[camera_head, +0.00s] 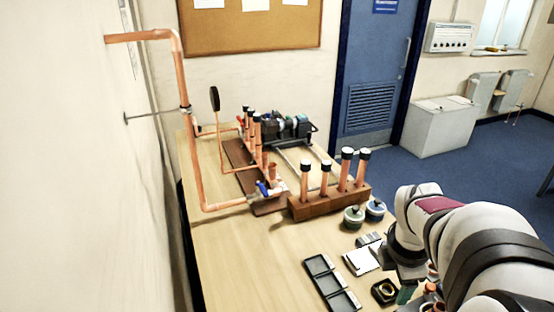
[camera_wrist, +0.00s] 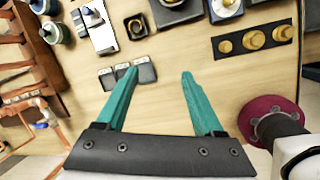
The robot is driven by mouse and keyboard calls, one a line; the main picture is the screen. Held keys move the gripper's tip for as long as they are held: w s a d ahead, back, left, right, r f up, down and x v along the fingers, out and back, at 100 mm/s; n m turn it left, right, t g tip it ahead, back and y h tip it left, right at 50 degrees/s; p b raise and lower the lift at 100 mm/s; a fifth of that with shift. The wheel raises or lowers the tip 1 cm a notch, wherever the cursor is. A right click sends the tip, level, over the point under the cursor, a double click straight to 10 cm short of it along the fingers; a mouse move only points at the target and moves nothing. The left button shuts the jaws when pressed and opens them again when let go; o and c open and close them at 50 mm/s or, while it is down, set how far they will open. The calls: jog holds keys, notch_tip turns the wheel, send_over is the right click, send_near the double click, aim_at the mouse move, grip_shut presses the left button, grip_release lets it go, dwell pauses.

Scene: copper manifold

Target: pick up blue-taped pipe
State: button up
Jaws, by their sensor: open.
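Several upright copper pipes (camera_head: 325,179) with dark tops and pale bands stand in a wooden block (camera_head: 320,205) in the head view. I cannot make out which one carries blue tape. In the wrist view the brown wooden block (camera_wrist: 45,65) is at the left edge, with copper lengths (camera_wrist: 12,40) beside it. My gripper (camera_wrist: 158,73) has two teal fingers spread wide over the table, with nothing between them. In the head view the gripper (camera_head: 406,294) is partly hidden at the lower right, apart from the block and in front of it.
The copper manifold (camera_head: 191,135) runs along the wall behind the block. Two lidded jars (camera_head: 354,216) stand beside the block. A black compartment tray (camera_head: 328,281) and a white pad (camera_head: 361,261) lie nearer. Brass fittings (camera_wrist: 253,40) sit on a dark strip. The table's front left is clear.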

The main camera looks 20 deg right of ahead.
jog(key=s+d+f+n+h, duration=0.15)
jog(key=s+d+n, duration=0.25)
jog(key=d+n, duration=0.55)
jog(key=d+f+m, duration=0.1)
jog(key=d+f, duration=0.1)
jog(key=f, duration=0.3)
jog(key=d+f+m, duration=0.1)
jog(key=d+f, duration=0.1)
jog(key=f, duration=0.3)
jog(key=d+f+m, duration=0.1)
jog(key=d+f, duration=0.1)
jog(key=f, duration=0.3)
jog(key=shift+w+d+g, duration=0.3)
jog(key=shift+d, duration=0.05)
grip_shut()
